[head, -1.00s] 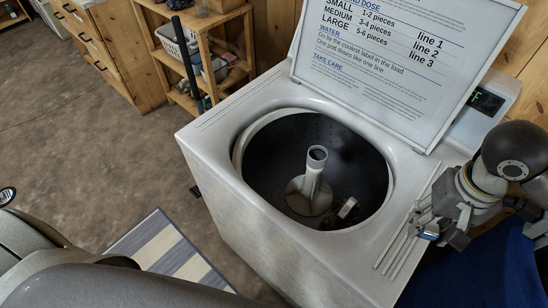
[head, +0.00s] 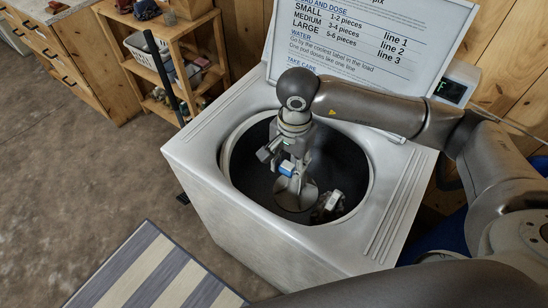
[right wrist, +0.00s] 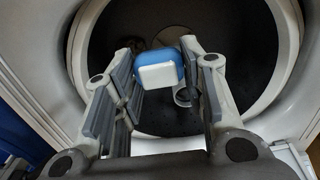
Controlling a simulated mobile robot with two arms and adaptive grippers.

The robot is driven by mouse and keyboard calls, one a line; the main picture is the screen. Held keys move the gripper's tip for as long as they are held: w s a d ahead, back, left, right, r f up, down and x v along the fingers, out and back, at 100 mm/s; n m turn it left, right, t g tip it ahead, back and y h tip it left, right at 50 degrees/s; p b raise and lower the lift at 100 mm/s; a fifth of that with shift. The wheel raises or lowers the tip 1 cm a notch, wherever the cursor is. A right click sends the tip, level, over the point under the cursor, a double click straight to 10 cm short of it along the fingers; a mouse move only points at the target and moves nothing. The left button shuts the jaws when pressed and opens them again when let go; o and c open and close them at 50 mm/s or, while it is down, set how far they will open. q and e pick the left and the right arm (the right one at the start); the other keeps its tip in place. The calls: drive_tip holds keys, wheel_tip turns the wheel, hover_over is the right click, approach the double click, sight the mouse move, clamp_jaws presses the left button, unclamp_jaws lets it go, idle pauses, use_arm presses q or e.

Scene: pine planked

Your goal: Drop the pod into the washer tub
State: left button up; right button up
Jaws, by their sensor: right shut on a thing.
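The pod (head: 287,168) is a small blue and white block. In the right wrist view the pod (right wrist: 158,73) sits between the fingertips, white face toward the camera. My right gripper (head: 284,164) is shut on it and points down over the washer tub (head: 347,165), a dark round opening in the white top-loading washer (head: 215,205). In the head view the pod appears in front of the central agitator (head: 296,196), partly hiding it; its exact height above the tub floor is hard to tell. My left gripper is not in view.
A small pale item (head: 329,205) lies in the tub beside the agitator. The raised lid (head: 372,35) with printed dosing text stands behind the opening. A wooden shelf (head: 180,62) is at the back left, a striped rug (head: 150,275) in front.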

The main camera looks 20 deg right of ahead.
use_arm(q)
drive_tip(key=shift+b, duration=0.4)
use_arm(e)
wheel_tip(320, 180, down, 10)
drive_tip(key=w+a+m, duration=0.2)
drive_tip(key=m, duration=0.6)
drive_tip(key=shift+w+f, duration=0.2)
drive_tip(key=shift+f, duration=0.05)
drive_tip(key=o, duration=0.9)
drive_tip(key=shift+o, duration=0.2)
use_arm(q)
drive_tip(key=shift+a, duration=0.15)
use_arm(e)
wheel_tip(320, 180, up, 12)
